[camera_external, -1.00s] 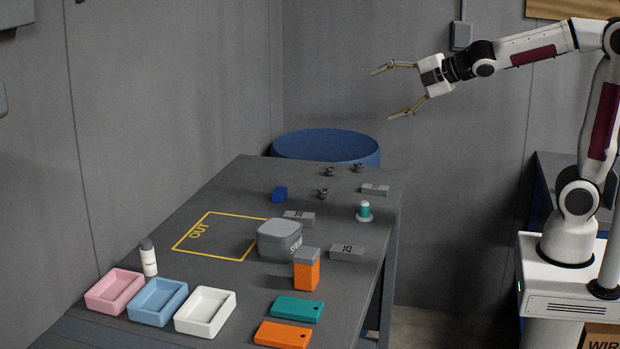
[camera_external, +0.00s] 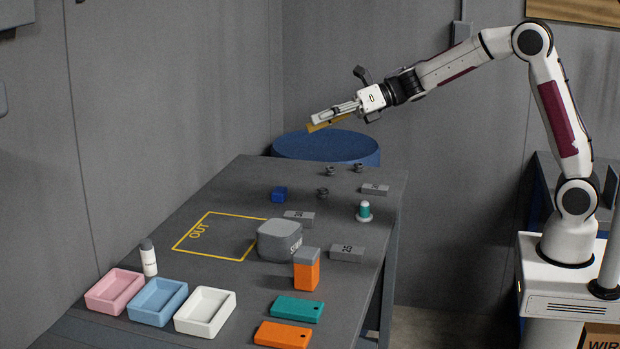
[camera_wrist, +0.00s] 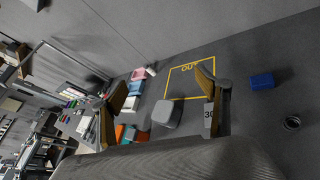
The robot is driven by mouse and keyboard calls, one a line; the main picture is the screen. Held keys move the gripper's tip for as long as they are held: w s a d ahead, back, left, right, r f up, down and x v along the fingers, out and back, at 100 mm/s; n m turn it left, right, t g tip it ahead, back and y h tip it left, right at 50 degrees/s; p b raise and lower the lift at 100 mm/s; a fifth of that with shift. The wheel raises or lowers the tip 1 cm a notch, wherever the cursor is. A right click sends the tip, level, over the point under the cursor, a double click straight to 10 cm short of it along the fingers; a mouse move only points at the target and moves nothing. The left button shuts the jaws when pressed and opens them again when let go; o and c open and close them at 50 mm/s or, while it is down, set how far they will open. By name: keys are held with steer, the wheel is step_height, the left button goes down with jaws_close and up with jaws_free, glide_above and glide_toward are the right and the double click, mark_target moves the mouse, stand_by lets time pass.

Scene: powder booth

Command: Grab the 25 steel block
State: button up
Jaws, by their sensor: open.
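Three grey steel blocks with dark number labels lie on the table in the external view. The nearest block (camera_external: 347,254) has a label that looks like 25, but it is too small to be sure. The middle block (camera_external: 299,218) lies right of the yellow outline. The far block (camera_external: 375,189) has an unreadable label. The wrist view shows a block labelled 30 (camera_wrist: 209,114), partly hidden by a finger. My gripper (camera_external: 318,121) is open and empty, well above the table's far end. Its two fingers (camera_wrist: 162,90) frame the scene in the wrist view.
A grey lidded container (camera_external: 280,240) and an orange box with a grey top (camera_external: 306,270) stand near the nearest block. Trays (camera_external: 205,325) line the front left.

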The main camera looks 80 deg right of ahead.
steer(key=s+a+f+n+g+y, duration=0.1)
steer(key=s+f+n+g+y, duration=0.1)
steer(key=s+f+n+g, duration=0.1)
steer(key=s+a+f+n+g+y, duration=0.1)
steer(key=s+f+n+g, duration=0.3)
steer(key=f+n, duration=0.4)
steer(key=s+a+f+n+g+y, duration=0.1)
steer(key=s+f+n+g+y, duration=0.2)
steer(key=f, duration=0.6)
steer(key=shift+s+n+g, duration=0.2)
steer(key=shift+n+g, duration=0.3)
steer(key=shift+n, duration=0.2)
steer(key=shift+s+n+g, duration=0.15)
steer(key=shift+n+g, duration=0.35)
steer(key=shift+n, duration=0.2)
steer(key=shift+s+d+f+n, duration=0.1)
steer(key=shift+s+f+n, duration=0.15)
steer(key=shift+s+n, duration=0.1)
steer(key=shift+x, duration=3.4)
